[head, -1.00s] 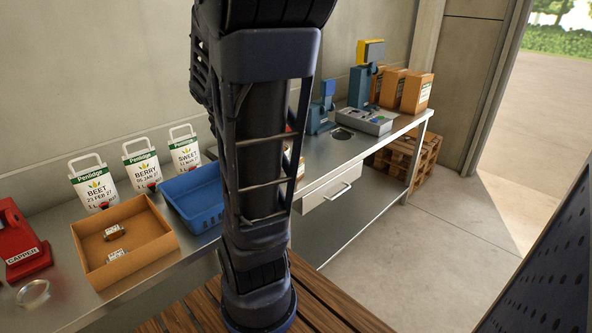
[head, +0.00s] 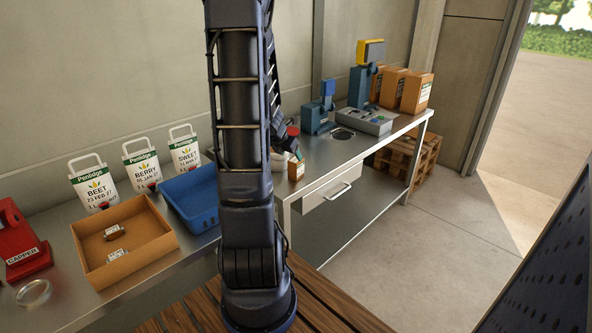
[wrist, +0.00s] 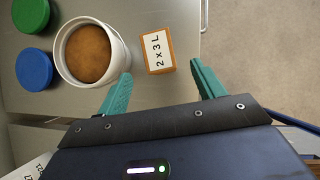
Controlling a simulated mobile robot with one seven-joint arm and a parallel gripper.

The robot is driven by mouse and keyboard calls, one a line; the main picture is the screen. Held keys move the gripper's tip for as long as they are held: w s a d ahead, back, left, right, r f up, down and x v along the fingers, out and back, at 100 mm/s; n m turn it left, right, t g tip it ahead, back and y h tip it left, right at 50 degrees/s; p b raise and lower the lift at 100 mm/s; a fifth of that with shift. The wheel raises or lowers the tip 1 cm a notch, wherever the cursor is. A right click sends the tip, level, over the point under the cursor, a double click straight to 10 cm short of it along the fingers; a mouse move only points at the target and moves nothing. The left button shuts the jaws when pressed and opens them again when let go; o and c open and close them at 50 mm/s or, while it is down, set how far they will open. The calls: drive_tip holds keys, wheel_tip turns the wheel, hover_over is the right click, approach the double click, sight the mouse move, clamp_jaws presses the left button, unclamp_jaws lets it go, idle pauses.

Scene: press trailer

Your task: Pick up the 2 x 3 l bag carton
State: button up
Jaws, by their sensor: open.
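The 2 x 3 l bag carton (wrist: 158,52) is a small orange-brown box with a white "2 x 3 L" label facing the wrist camera. It stands near the bench edge and also shows in the head view (head: 297,169), just right of my arm. My gripper (wrist: 160,85) is open, with its two teal fingers apart. In the wrist view the carton lies just ahead of the fingertips, between their lines, and nothing is held. In the head view my gripper is mostly hidden behind my arm.
A white tub of brown contents (wrist: 90,52) stands close left of the carton, near the left finger. Green (wrist: 31,15) and blue (wrist: 34,70) round lids lie beyond it. A blue crate (head: 190,197) and an open carton tray (head: 125,240) sit left. Bare floor lies right of the bench edge.

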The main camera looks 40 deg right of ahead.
sight(297, 165)
drive_tip(key=shift+x, duration=5.3)
drive_tip(key=c, duration=1.2)
drive_tip(key=shift+r, duration=0.15)
